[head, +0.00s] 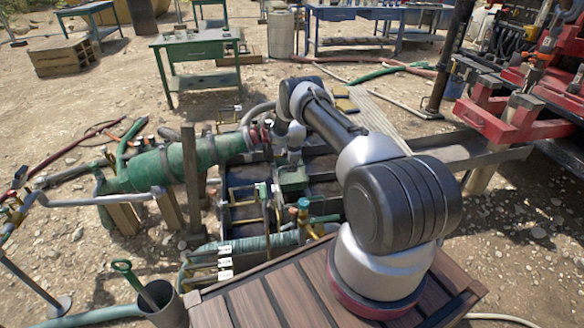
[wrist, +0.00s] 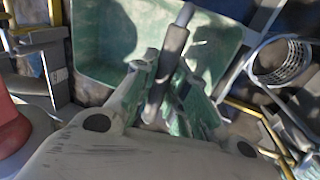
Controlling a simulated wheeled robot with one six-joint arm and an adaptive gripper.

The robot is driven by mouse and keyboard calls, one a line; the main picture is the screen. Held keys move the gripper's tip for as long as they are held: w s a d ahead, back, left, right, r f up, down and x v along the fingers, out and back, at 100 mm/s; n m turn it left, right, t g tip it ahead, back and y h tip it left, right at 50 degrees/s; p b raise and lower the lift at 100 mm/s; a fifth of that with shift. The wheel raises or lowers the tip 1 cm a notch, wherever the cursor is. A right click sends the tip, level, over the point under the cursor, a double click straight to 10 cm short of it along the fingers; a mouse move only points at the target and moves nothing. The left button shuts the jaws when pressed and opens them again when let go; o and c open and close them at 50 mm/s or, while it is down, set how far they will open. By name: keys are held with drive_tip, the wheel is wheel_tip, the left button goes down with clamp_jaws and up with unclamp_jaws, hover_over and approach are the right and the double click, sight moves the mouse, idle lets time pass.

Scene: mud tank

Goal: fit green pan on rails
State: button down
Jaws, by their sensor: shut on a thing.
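The green pan (wrist: 100,40) fills the upper middle of the wrist view, its open inside facing me. In the head view the green pan (head: 293,182) shows as a small green box in the tank. My gripper (wrist: 165,85) is shut on the grey bar that crosses over the pan, seemingly its handle. In the head view my gripper (head: 294,158) points down just above the pan. Yellow rods, possibly the rails (head: 243,204), lie left of the pan. I cannot tell whether the pan touches them.
A large green cylinder (head: 175,165) lies left of the tank. A brass valve with a green top (head: 302,210) stands close in front of the pan. In the wrist view a round mesh basket (wrist: 283,62) is at right and a red part (wrist: 12,130) at left.

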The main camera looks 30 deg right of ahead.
drive_tip(key=shift+f, duration=0.45)
drive_tip(key=c, duration=1.4)
unclamp_jaws()
drive_tip(key=shift+o, duration=0.2)
drive_tip(key=v, duration=1.2)
